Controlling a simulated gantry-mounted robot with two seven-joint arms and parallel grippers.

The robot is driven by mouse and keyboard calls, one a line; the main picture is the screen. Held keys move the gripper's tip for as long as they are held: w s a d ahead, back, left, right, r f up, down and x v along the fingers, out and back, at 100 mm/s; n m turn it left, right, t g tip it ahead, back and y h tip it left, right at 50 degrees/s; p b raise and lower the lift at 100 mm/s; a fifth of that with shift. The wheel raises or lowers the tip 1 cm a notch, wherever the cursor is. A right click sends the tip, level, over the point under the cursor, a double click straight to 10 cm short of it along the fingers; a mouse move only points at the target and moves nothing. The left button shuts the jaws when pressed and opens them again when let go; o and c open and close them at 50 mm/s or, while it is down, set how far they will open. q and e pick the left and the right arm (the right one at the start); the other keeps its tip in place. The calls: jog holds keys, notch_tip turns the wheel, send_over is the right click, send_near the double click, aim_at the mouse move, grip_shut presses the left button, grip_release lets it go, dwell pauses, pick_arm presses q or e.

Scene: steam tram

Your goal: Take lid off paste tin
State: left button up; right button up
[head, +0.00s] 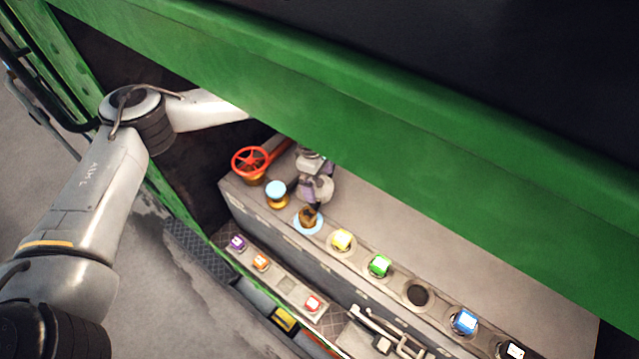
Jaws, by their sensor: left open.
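My left gripper (314,204) reaches down from under the green beam over the grey bench top. It is open. A small brown, brass-coloured thing (307,216) stands right at its fingertips, within a pale blue ring or disc (308,229). I cannot tell whether the fingers touch it. To the left stands a short brass-coloured round piece with a light blue top (276,188), apart from the gripper. I cannot tell for sure which of these is the paste tin or its lid. My right gripper is not in view.
A red handwheel (251,162) stands behind the blue-topped piece. The green beam (400,130) hangs over the bench.

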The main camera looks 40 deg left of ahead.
pick_arm(q)
jog(key=c, duration=0.9)
